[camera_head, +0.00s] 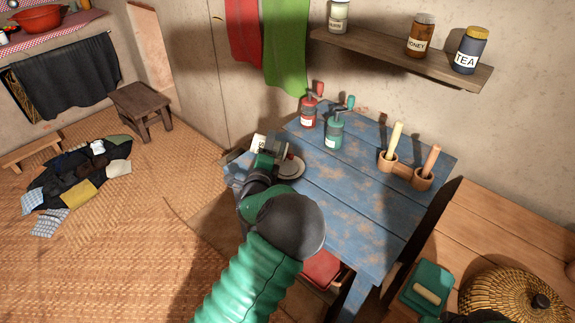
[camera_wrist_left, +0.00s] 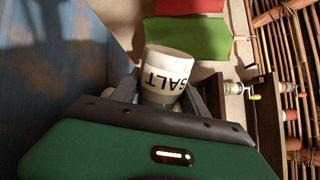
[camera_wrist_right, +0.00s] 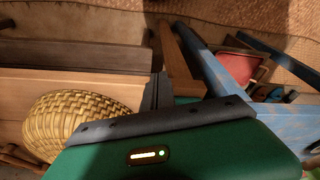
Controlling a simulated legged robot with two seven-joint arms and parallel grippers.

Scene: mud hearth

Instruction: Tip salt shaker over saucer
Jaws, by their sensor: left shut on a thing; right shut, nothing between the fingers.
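The white salt shaker (camera_head: 259,142), with dark SALT lettering, is held at the far left corner of the blue table. It fills the space between the fingers in the left wrist view (camera_wrist_left: 168,66), its lettering upside down there. My left gripper (camera_head: 266,160) is shut on it and partly hides it in the head view. The exact tilt of the shaker is hard to tell. My right gripper (camera_wrist_right: 160,90) is shut and empty, seen in the right wrist view.
A shelf (camera_head: 390,54) with jars hangs above. A woven basket (camera_head: 505,300) is at lower right. The table's middle is clear.

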